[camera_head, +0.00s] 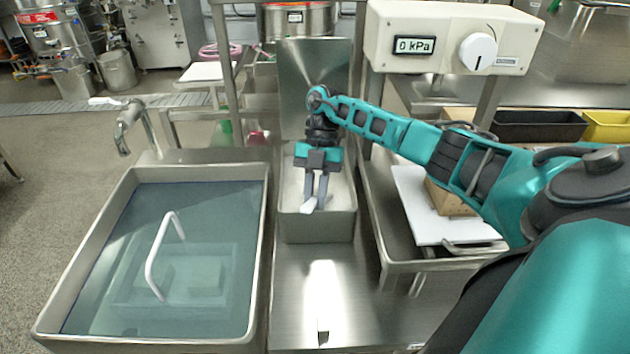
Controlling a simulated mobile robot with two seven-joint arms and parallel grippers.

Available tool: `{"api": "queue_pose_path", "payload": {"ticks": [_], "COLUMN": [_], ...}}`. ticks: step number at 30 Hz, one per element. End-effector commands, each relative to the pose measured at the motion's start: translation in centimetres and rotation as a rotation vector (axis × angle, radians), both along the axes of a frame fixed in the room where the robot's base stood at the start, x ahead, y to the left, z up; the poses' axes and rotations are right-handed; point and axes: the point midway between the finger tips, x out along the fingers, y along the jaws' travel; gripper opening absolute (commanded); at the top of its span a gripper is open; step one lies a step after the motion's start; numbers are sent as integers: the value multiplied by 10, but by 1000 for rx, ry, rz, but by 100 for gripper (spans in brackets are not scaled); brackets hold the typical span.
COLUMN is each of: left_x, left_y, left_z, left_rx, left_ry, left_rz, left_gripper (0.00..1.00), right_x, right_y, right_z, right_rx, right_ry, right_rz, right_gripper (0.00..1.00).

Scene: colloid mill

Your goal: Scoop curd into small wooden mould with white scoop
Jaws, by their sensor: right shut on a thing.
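My right gripper (315,192) reaches in from the right and points down into a steel bin (317,228). It is shut on the white scoop (309,205), of which a small white part shows at the fingertips. White curd (292,190) lies in the bin, partly hidden by the gripper. A small wooden mould (449,199) sits on a white board (418,215) to the right, partly behind my right arm. My left gripper is not in view.
A water-filled sink (50,305) with a bent white handle (153,262) stands at left. A pressure box (455,38) reading 0 kPa hangs above right. Black (540,126) and yellow (607,126) bins stand at far right. The steel surface (300,290) in front of the curd bin is clear.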

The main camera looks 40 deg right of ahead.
Motion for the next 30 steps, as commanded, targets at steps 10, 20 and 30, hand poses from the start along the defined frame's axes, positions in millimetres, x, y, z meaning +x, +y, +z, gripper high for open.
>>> {"api": "queue_pose_path", "payload": {"ticks": [10,20,30], "left_x": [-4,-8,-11], "left_y": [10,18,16], "left_z": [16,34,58], "left_rx": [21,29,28], "left_ry": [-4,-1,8], "left_rz": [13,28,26], "left_gripper": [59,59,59], "right_x": [1,1,1], "right_y": [0,0,-1], "right_z": [33,60,87], "right_rx": [0,0,-1], "right_ry": [-2,-3,-2], "right_rz": [0,0,0], "right_gripper": [0,0,0]}}
